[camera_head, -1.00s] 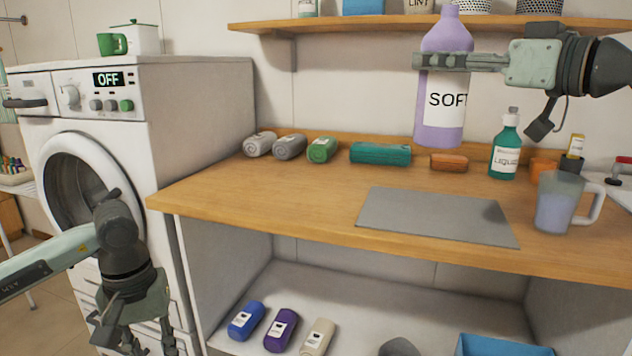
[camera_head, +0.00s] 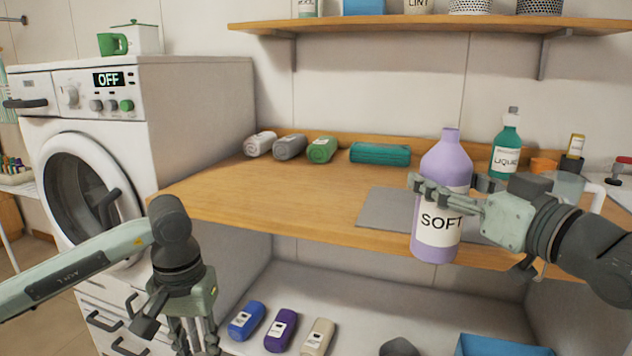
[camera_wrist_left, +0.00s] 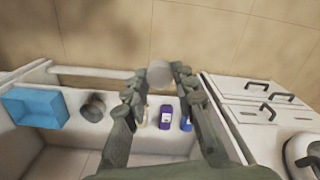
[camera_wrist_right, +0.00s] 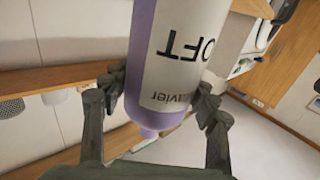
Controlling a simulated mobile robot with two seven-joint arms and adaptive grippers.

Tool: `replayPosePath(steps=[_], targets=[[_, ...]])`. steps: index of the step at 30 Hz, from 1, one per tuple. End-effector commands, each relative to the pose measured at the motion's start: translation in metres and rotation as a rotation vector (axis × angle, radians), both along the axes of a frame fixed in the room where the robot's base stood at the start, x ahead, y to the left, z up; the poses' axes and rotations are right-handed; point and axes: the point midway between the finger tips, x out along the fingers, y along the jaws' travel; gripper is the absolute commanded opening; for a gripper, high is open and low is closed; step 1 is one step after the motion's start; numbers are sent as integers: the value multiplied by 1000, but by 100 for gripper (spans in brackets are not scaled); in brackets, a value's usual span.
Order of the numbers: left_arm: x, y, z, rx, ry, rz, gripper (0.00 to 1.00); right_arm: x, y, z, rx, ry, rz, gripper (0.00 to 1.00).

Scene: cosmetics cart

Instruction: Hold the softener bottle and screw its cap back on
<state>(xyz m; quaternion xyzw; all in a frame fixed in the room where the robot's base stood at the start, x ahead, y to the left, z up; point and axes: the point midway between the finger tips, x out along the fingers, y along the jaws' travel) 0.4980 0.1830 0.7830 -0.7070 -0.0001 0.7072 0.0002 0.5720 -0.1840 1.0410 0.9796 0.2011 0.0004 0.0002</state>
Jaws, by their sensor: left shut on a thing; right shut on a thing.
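The purple softener bottle (camera_head: 447,160) with a white "SOFT" label is upright in front of the worktop's front edge. My right gripper (camera_head: 442,192) is shut on it around its upper body. Its open neck is bare. In the right wrist view the bottle (camera_wrist_right: 141,50) appears upside down between the fingers. My left gripper (camera_head: 190,335) hangs low at the left, pointing down, away from the bottle. In the left wrist view it is shut on a pale round cap (camera_wrist_left: 160,74) at its fingertips. The cap is hidden in the head view.
The wooden worktop (camera_head: 250,200) carries rolled towels, a grey mat (camera_head: 378,212), a green bottle (camera_head: 507,145) and a jug behind my right arm. A lower shelf (camera_head: 300,280) holds several small bottles and a blue box (camera_head: 500,346). A washing machine (camera_head: 100,130) stands left.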

Motion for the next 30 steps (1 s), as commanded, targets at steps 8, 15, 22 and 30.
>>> replayPosePath(steps=[8,15,22,30], targets=[[0,0,0,0,0,1,15,-32,2,-108,13,13,-161,8],[0,0,0,0,0,1,15,-61,2,-209,11,16,-324,8],[0,0,0,0,0,1,15,-75,1,-258,4,4,-407,8],[0,0,0,0,0,1,15,-75,1,-257,0,-2,-405,8]])
